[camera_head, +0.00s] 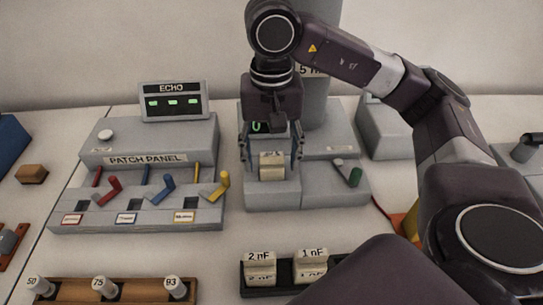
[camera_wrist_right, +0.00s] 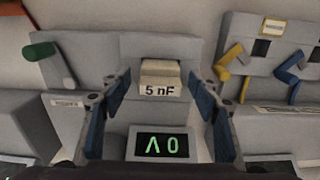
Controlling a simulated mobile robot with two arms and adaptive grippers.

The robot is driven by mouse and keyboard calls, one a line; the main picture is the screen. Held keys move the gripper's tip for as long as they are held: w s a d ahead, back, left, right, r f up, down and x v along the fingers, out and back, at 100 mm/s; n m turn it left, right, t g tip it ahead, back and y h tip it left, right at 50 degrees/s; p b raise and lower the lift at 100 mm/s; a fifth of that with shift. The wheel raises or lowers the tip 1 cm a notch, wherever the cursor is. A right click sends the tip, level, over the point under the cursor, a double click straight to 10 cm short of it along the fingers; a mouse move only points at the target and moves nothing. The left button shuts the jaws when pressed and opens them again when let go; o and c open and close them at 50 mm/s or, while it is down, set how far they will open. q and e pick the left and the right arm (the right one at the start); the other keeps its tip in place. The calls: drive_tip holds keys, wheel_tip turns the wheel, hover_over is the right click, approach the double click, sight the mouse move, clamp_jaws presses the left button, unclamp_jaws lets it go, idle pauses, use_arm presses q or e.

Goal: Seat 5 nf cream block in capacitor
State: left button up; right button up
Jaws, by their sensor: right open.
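The 5 nF cream block (camera_wrist_right: 160,80) sits upright at the grey capacitor housing (camera_wrist_right: 130,45), its label readable in the right wrist view. In the head view the block (camera_head: 272,165) stands on the housing's front part (camera_head: 272,193). I cannot tell how deep it sits. My right gripper (camera_head: 271,158) is open, its fingers (camera_wrist_right: 158,95) on either side of the block with visible gaps. A green-lit display (camera_wrist_right: 162,145) is just by the block. My left gripper is not in view.
The patch panel (camera_head: 150,160) with red, blue and yellow levers stands left of the housing. A green-tipped lever (camera_head: 350,175) is at its right. A dark rack (camera_head: 262,291) with 2 nF and 1 nF blocks and a wooden tray (camera_head: 75,291) of labelled cylinders lie in front.

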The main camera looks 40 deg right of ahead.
wheel_tip(320, 180, up, 12)
idle(1.0)
drive_tip(key=shift+f, duration=0.1)
idle(0.5)
